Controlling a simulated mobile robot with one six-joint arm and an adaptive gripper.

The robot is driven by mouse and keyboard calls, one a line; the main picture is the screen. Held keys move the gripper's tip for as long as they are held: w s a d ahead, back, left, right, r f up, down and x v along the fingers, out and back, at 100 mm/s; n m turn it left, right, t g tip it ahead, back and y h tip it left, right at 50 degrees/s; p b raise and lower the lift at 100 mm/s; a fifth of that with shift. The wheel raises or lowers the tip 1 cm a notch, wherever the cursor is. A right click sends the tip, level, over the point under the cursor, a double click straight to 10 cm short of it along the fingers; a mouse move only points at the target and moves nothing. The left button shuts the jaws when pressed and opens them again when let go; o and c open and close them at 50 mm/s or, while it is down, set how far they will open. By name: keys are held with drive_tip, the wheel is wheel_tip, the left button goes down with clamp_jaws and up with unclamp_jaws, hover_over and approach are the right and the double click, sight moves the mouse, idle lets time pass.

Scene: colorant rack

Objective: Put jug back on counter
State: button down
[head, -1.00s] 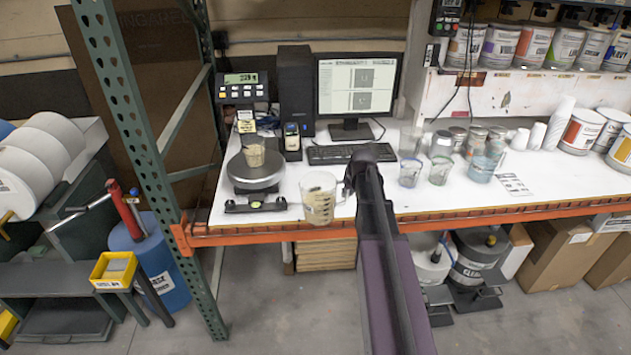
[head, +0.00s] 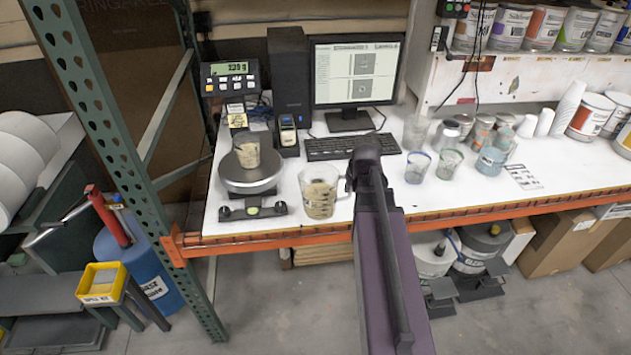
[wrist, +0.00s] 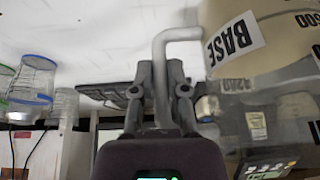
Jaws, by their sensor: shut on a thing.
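The jug (head: 319,193) is a clear measuring jug with beige contents and dark markings. In the head view it is upright at the front edge of the white counter (head: 480,195), right of the scale. I cannot tell whether its base touches the counter. My gripper (head: 350,184) is at its right side, mostly hidden behind my arm. In the wrist view my gripper (wrist: 163,108) is shut on the jug's handle (wrist: 160,60). The jug also fills the right of that view (wrist: 270,50), with a label reading BASE.
The scale (head: 249,180) holds a cup (head: 247,153) left of the jug. A keyboard (head: 350,145) and monitor (head: 354,75) stand behind. Small cups (head: 418,168) and several jars stand to the right. The orange beam (head: 400,220) edges the counter.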

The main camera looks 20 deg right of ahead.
drive_tip(key=shift+d+r, duration=0.1)
idle(0.3)
drive_tip(key=shift+w, duration=0.1)
drive_tip(key=w+d, duration=0.2)
drive_tip(key=w, duration=0.4)
drive_tip(key=w+d+f+b, duration=0.1)
drive_tip(key=w+d, duration=0.2)
drive_tip(key=w, duration=0.4)
drive_tip(key=shift+w+f, duration=0.2)
drive_tip(key=shift+w, duration=0.1)
drive_tip(key=shift+b+x, duration=1.95)
drive_tip(key=shift+b, duration=0.05)
drive_tip(key=shift+s+f, duration=0.15)
drive_tip(key=shift+f, duration=0.05)
drive_tip(key=c, duration=0.6)
unclamp_jaws()
drive_tip(key=shift+c, duration=0.2)
